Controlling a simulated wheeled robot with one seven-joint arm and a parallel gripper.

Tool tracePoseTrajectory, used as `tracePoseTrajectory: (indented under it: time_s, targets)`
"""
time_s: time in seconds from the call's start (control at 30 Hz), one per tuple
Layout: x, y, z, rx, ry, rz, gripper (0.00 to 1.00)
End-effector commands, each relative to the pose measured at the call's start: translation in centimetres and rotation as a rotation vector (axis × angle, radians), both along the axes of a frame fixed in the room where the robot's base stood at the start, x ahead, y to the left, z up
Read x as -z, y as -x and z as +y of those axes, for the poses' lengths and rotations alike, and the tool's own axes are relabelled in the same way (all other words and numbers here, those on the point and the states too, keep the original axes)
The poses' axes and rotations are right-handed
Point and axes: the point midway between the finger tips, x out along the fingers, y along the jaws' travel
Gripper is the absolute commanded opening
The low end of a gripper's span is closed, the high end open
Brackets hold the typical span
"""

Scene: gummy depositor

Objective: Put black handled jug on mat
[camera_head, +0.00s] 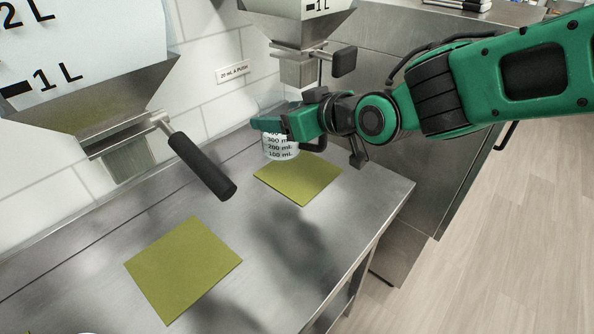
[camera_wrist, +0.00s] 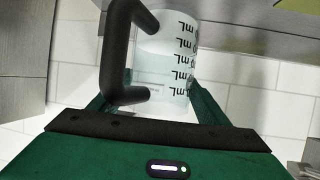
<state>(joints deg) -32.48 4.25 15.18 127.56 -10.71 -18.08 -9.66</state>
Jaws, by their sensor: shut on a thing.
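The black handled jug (camera_head: 279,146) is a clear measuring jug with mL marks. In the head view it is at the far mat, partly hidden by my gripper. Its black handle (camera_wrist: 118,55) and marked wall (camera_wrist: 178,60) fill the middle of the wrist view. My gripper (camera_head: 268,126) is shut on the jug, with a green finger on each side. One olive mat (camera_head: 300,178) lies below and beside the jug; I cannot tell whether the jug's base touches it. A second olive mat (camera_head: 184,268) lies nearer on the steel counter (camera_head: 270,235).
A large 2 L hopper with a black lever (camera_head: 202,166) hangs over the left of the counter. A second hopper (camera_head: 297,62) with a black lever hangs above the jug. A tiled wall stands behind. The counter's right edge (camera_head: 385,235) drops to the floor.

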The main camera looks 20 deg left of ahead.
Motion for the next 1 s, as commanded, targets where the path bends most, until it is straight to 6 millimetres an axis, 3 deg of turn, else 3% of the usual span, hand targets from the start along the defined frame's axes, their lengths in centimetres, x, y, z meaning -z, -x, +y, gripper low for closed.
tracePoseTrajectory:
  time_s: [0.1,0.3,0.8,1.0]
  targets:
    - [-0.6,2.5,2.6,-0.032,-0.005,-0.005,0.29]
    - [-0.7,3.7,4.0,-0.047,-0.007,-0.004,0.29]
    - [4.7,-3.6,-0.7,-0.046,-0.006,0.000,0.29]
    - [5.9,-5.3,-1.7,-0.050,-0.008,-0.002,0.29]
